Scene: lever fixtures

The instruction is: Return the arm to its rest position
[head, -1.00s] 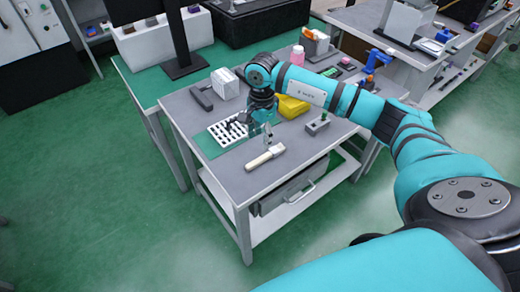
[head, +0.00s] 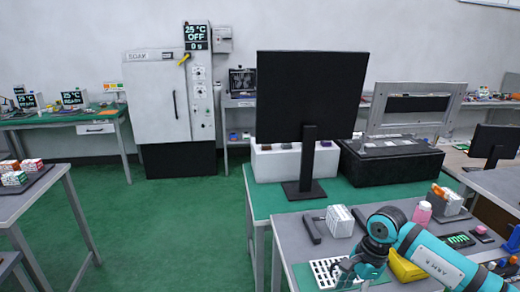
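My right arm, teal and black, enters at the lower right and bends down over the grey table (head: 285,230). My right gripper (head: 348,277) is at the bottom edge of the head view, above or beside a white rack with dark holes (head: 322,270). Its fingers are small and partly cut off, so their opening is unclear. My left arm and gripper are not in view. Whether the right gripper touches anything cannot be told.
A dark block (head: 311,229), a white block (head: 340,220), a yellow item (head: 404,268) and a pink bottle (head: 422,212) stand near the arm. A black monitor (head: 310,95) is behind. A white cabinet (head: 155,100) stands farther back. Green floor (head: 160,225) is clear at left.

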